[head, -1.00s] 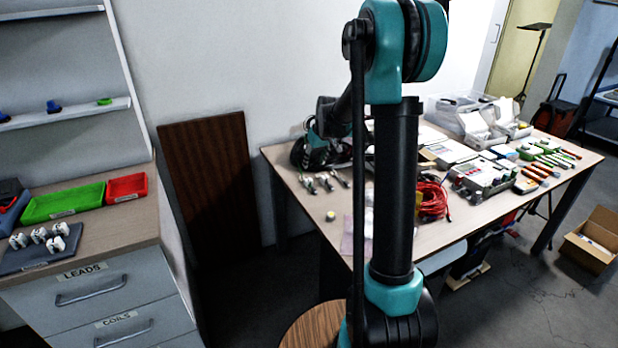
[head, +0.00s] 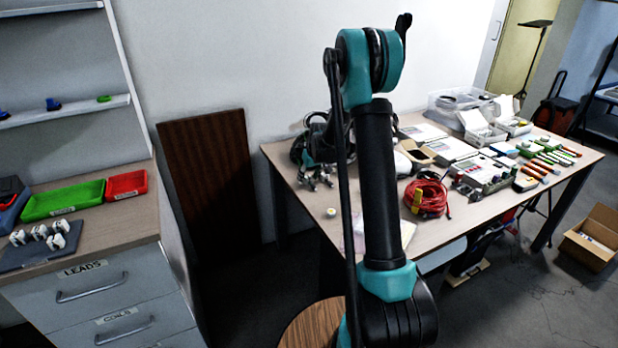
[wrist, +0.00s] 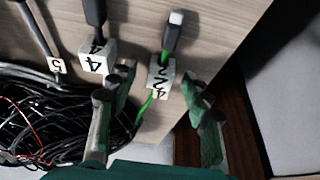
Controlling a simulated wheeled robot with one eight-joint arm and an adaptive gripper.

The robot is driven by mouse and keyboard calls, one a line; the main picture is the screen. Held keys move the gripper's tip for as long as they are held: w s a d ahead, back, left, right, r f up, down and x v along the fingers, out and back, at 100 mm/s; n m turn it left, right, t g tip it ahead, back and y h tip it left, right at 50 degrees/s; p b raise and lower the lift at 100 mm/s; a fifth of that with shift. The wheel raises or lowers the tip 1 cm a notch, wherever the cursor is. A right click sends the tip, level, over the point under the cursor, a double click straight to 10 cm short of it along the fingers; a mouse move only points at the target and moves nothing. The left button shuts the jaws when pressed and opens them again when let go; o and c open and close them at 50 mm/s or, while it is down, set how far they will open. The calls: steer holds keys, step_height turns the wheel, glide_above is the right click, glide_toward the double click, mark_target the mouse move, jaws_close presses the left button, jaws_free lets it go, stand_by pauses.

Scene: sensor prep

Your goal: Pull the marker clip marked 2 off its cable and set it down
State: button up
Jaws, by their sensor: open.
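In the wrist view, the white marker clip marked 2 (wrist: 160,77) sits around a thin green cable (wrist: 146,105), just below its dark plug with a light tip (wrist: 174,30). My gripper (wrist: 160,104) is open, one green finger on each side of the clip, with a visible gap to each. I cannot tell whether the fingertips are at the clip's height. A clip marked 4 (wrist: 96,64) is on a black lead left of the left finger. A clip marked 5 (wrist: 57,66) is further left. In the head view my gripper (head: 318,180) is over the table's left end, small and partly unclear.
A tangle of black cables (wrist: 45,115) lies left of my gripper. The table edge is close on the right in the wrist view. On the table (head: 395,268), a red cable coil (head: 427,197) and several instruments stand to the right. A dark wooden panel (head: 208,190) leans beside the table.

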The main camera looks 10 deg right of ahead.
mark_target(309, 177)
steer(key=shift+c, duration=0.2)
jaws_close()
stand_by(0.3)
steer(key=shift+r, duration=2.5)
stand_by(0.7)
